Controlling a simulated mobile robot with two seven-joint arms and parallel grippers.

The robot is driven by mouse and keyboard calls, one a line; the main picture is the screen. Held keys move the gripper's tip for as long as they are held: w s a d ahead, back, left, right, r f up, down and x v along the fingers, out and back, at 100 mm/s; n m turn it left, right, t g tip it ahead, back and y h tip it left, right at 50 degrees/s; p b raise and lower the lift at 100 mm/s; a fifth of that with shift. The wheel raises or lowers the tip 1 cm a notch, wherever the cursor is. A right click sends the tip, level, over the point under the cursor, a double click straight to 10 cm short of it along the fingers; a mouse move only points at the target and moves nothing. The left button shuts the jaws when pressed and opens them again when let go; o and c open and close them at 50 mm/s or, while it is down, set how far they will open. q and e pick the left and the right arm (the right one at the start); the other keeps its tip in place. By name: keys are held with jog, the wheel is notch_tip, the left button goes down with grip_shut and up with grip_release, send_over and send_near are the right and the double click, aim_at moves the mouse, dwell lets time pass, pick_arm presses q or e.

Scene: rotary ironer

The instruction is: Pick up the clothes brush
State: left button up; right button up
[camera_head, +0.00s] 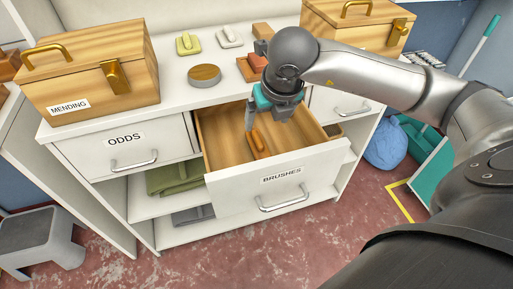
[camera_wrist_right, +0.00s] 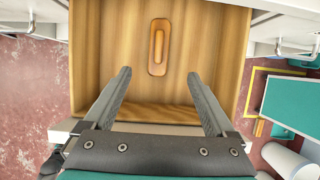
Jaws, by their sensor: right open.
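The clothes brush is an orange-brown wooden piece with a raised handle (camera_head: 257,142). It lies in the open drawer labelled BRUSHES (camera_head: 282,178), and also shows in the right wrist view (camera_wrist_right: 158,47), alone on the drawer floor. My right gripper (camera_head: 266,120) reaches down over the drawer, its fingers close to the brush in the head view. In the right wrist view my right gripper (camera_wrist_right: 159,74) is open and empty, with the brush beyond the fingertips, near the middle line between them. My left gripper is out of view.
The ODDS drawer (camera_head: 125,146) is shut. Folded green cloth (camera_head: 172,178) lies on the shelf below. A grey step stool (camera_head: 40,236) stands at left.

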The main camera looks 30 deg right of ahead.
jog(key=b, duration=0.2)
send_over(259, 141)
jog(key=s, duration=0.2)
notch_tip(259, 141, down, 7)
jog(key=shift+s+a+f, duration=0.1)
jog(key=shift+a, duration=0.05)
jog(key=shift+b+x, duration=0.75)
jog(key=shift+x, duration=1.1)
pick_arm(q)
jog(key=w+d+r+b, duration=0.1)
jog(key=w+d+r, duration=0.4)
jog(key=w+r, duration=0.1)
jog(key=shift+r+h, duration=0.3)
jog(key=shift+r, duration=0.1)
pick_arm(e)
jog(key=shift+x, duration=1.35)
jog(key=shift+a, duration=0.1)
jog(key=shift+c, duration=0.2)
grip_shut()
